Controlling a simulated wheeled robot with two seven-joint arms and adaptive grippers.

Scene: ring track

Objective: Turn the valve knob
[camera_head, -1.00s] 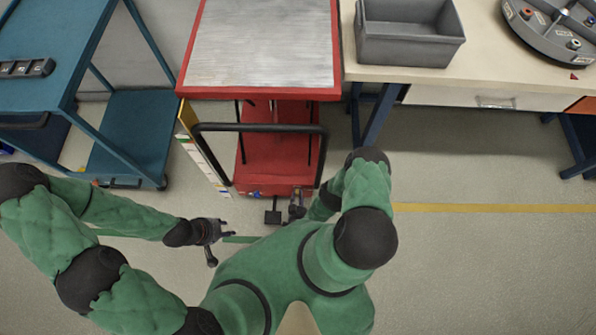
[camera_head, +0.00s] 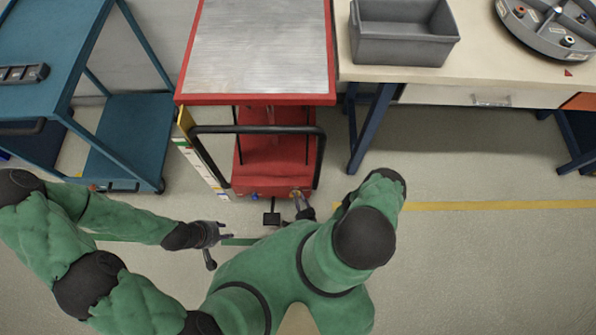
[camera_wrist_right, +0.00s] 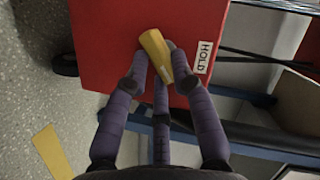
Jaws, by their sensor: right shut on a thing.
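The valve knob (camera_wrist_right: 155,55) is a yellow bar on the red front face of the cart, tilted in the right wrist view beside a "HOLD" label (camera_wrist_right: 204,57). My right gripper (camera_wrist_right: 157,66) is shut on it, with purple-grey fingers on both sides. In the head view my right gripper (camera_head: 300,203) reaches the lower front edge of the red cart (camera_head: 270,98), and only a small bit of yellow shows there. My left gripper (camera_head: 222,235) is held apart from the cart, to the left, with its fingers spread and nothing between them.
A black handle bar (camera_head: 258,129) spans the cart's front above the knob. A small blue part (camera_head: 254,196) sits left of it. A blue shelf cart (camera_head: 125,130) stands left. A workbench (camera_head: 480,80) with a grey bin (camera_head: 400,45) stands right. Floor at right is clear.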

